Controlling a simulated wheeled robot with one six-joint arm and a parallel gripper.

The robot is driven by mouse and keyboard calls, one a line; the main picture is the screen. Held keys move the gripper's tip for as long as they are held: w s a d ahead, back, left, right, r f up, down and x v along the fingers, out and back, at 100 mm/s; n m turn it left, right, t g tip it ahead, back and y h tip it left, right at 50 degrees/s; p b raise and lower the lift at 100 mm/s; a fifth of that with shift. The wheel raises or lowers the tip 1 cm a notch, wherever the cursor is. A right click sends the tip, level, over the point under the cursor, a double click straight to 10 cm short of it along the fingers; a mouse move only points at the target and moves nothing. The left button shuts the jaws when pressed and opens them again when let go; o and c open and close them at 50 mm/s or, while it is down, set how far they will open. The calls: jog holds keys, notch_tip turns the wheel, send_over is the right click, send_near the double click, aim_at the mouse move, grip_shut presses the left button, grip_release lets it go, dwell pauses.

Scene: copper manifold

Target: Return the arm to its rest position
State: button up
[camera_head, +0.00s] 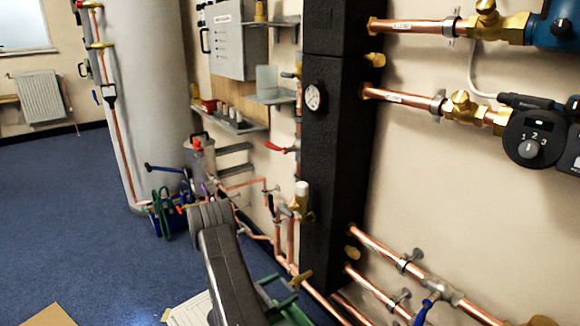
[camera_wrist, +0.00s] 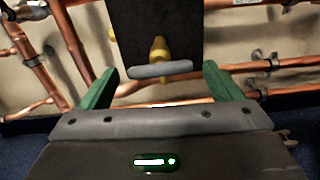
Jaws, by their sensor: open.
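My gripper (camera_wrist: 161,82) shows in the wrist view with its two green fingers spread wide apart, one at the left and one at the right. Nothing is held between them. Beyond the fingers are the black manifold block (camera_wrist: 160,30), a brass fitting (camera_wrist: 159,50) and a grey rounded bar (camera_wrist: 160,70). Whether anything touches the fingers I cannot tell. In the head view my dark arm reaches down at the bottom middle, with green gripper parts beside the copper pipes (camera_head: 322,300), partly cut off by the lower edge.
The black insulated column (camera_head: 335,150) with a gauge (camera_head: 314,97) stands right of my arm. Copper pipes with valves (camera_head: 435,288) run along the wall. A grey tank (camera_head: 150,90) and a blue tool bag (camera_head: 168,215) stand behind. Blue floor (camera_head: 80,215) at left is mostly clear.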

jog(key=shift+x, duration=1.45)
jog(key=shift+s+a, duration=0.1)
jog(key=p+v, duration=0.3)
jog(key=v, duration=1.1)
jog(key=b+x, duration=0.3)
jog(key=x, duration=1.1)
jog(key=shift+f+b, duration=0.1)
jog(key=shift+b, duration=0.25)
jog(key=shift+r+n+p, duration=0.25)
jog(key=shift+n+p, duration=0.15)
jog(key=shift+p, duration=0.1)
jog(key=shift+n, duration=0.4)
jog(key=n+p, duration=0.3)
jog(key=n, duration=0.2)
jog(key=shift+a+n, duration=0.15)
jog(key=shift+n, duration=0.15)
jog(key=p+v, duration=0.2)
jog(key=v, duration=0.6)
jog(key=shift+s+a, duration=0.25)
jog(key=shift+a, duration=0.05)
